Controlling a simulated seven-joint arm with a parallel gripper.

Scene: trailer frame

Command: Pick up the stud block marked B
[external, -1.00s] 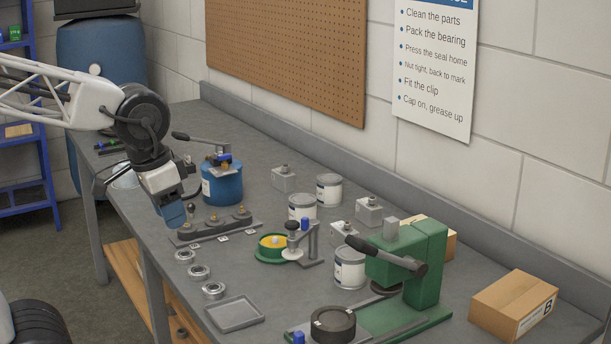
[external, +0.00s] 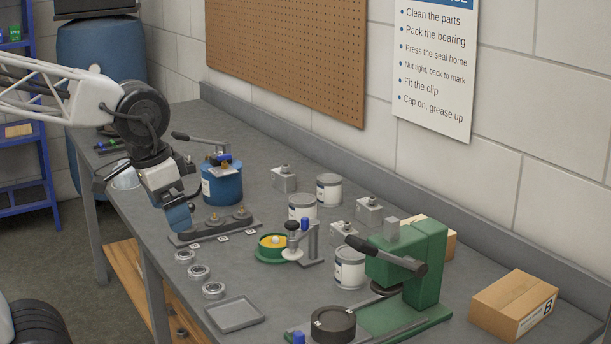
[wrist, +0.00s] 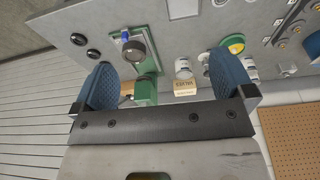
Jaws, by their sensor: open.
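Several small grey blocks with a stud on top stand on the bench in the external view: one at the back (external: 283,180), one right of the cans (external: 369,211) and one partly hidden behind a can (external: 343,234). A dark bar (external: 214,228) carries several brass studs and small white labels along its front. I cannot read a letter B on any of these. My gripper (external: 179,217), with blue fingertips, hangs just left of the bar, above the bench. In the wrist view my gripper (wrist: 166,84) is open, with nothing between its fingers.
A blue canister (external: 222,186) stands behind the bar. Bearing rings (external: 199,272) and a grey tray (external: 235,314) lie along the front edge. White cans (external: 329,190), a green press (external: 418,265) and a cardboard box marked B (external: 514,306) stand to the right.

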